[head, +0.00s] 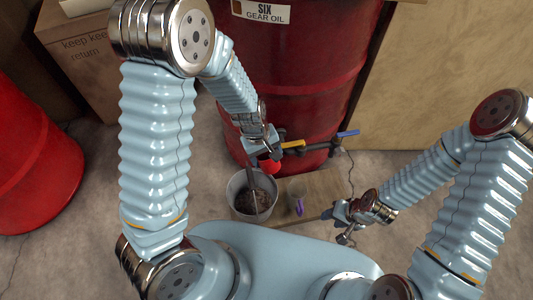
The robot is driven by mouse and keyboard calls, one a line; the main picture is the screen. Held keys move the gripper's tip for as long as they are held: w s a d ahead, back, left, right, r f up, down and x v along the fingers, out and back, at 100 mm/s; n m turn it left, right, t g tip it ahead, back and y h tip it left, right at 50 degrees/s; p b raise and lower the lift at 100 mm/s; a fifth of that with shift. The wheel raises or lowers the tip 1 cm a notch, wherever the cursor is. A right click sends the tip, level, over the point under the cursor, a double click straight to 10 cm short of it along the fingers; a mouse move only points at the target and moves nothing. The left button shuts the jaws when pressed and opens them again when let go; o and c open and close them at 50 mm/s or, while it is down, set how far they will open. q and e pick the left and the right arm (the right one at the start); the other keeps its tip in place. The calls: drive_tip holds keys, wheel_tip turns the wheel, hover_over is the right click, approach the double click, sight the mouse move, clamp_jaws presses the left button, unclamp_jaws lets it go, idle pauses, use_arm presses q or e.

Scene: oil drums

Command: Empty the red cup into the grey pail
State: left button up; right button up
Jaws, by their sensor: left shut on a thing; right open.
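The red cup (271,167) is small in the head view, just below the fingers of my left gripper (266,155). My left gripper is shut on it and partly hides it. The cup appears above the right rim of the grey pail (233,189); its tilt and contents cannot be made out. My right gripper (343,214) is open and empty, low and to the right of the pail.
A red oil drum (290,70) stands behind, with a yellow-handled tap (292,144) and a blue-handled tap (347,134) near the cup. A wooden board (322,187) right of the pail bears a clear vessel and a purple item (299,207). Another red drum (35,160) stands left.

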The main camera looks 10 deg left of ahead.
use_arm(q)
drive_tip(key=r+t+y, duration=0.1)
drive_tip(key=y, duration=0.1)
drive_tip(key=t+y, duration=0.1)
drive_tip(key=y, duration=0.1)
drive_tip(key=shift+r+m+t, duration=0.3)
drive_tip(key=shift+r+t, duration=0.1)
drive_tip(key=shift+r+y, duration=0.15)
drive_tip(key=shift+y, duration=0.35)
